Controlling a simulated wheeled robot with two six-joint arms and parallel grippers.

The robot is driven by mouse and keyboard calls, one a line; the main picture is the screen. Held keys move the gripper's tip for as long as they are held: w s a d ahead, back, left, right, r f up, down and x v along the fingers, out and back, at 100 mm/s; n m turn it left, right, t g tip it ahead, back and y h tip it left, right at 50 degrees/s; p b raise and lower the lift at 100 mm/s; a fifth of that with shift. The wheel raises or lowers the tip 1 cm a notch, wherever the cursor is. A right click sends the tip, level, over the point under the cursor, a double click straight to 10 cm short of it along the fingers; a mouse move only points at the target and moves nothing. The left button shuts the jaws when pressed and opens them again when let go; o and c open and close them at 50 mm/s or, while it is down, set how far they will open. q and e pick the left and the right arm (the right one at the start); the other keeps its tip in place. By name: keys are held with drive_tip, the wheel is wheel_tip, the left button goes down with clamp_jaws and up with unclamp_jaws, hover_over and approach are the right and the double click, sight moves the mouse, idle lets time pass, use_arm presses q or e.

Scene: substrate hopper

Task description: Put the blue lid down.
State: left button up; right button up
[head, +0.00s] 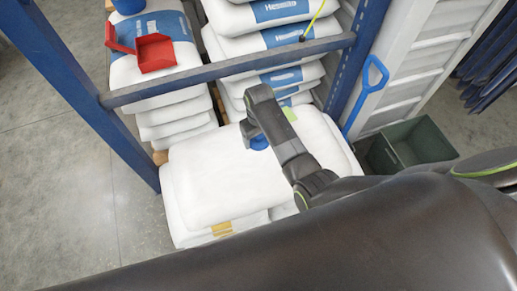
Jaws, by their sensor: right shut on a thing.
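My right gripper (254,133) points down over the white sack stack (205,180) in the middle of the head view. It is shut on the blue lid (259,143), of which only a small part shows beside the wrist. My own arm hides the rest of the lid and the fingertips. The lid is close to the top sack's upper face; I cannot tell whether it touches. My left gripper is not in view.
A blue rack beam (230,67) crosses just behind the arm, between blue posts. Behind it stand more sack stacks (270,45), one bearing a red scoop (155,52) and a blue container (128,6).

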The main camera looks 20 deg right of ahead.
sight(259, 146)
wheel_tip(259, 146, down, 2)
drive_tip(key=shift+w+f, duration=0.1)
drive_tip(key=shift+f, duration=0.1)
drive_tip(key=shift+f+b, duration=0.45)
drive_tip(key=shift+f, duration=1.5)
drive_tip(key=shift+f, duration=0.15)
drive_tip(key=o, duration=0.9)
drive_tip(key=shift+o, duration=0.2)
wheel_tip(259, 146, up, 12)
drive_tip(key=shift+r+p, duration=0.2)
drive_tip(key=shift+p, duration=0.8)
